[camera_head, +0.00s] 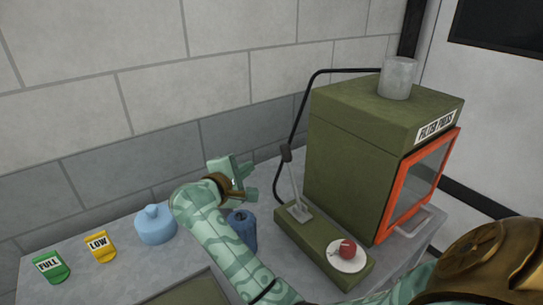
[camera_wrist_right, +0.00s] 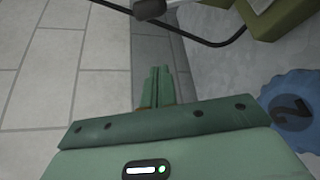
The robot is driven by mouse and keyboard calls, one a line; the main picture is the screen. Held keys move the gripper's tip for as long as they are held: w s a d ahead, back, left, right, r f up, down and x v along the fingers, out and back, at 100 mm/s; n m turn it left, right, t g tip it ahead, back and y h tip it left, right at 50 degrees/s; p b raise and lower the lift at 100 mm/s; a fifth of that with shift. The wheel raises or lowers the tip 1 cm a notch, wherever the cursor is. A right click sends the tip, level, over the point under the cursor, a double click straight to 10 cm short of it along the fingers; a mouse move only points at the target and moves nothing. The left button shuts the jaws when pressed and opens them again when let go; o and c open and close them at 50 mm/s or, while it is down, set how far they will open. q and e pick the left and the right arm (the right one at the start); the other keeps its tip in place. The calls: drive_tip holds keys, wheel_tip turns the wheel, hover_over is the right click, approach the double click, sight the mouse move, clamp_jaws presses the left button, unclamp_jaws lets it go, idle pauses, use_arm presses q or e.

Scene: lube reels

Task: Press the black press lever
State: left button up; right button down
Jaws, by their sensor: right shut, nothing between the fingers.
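The press lever (camera_head: 296,192) is a thin grey rod with a black grip at its top, standing tilted on a green base in front of the filter press. Its black end also shows at the top of the right wrist view (camera_wrist_right: 148,8). My right gripper (camera_head: 250,195) is shut and empty, to the left of the lever and apart from it. Its closed fingers also show in the right wrist view (camera_wrist_right: 159,88). My left gripper is not in view.
The green filter press (camera_head: 350,165) has an orange-framed window. A red button (camera_head: 347,249) sits on the lever's base. A dark blue canister (camera_head: 246,232) stands close to my right arm.

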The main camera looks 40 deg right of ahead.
sight(293, 179)
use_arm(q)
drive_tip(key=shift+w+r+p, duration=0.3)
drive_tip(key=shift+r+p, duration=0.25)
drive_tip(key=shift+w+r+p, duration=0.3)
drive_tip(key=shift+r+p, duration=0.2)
use_arm(e)
drive_tip(key=d, duration=0.9)
drive_tip(key=shift+d+f, duration=0.25)
drive_tip(key=shift+f, duration=0.05)
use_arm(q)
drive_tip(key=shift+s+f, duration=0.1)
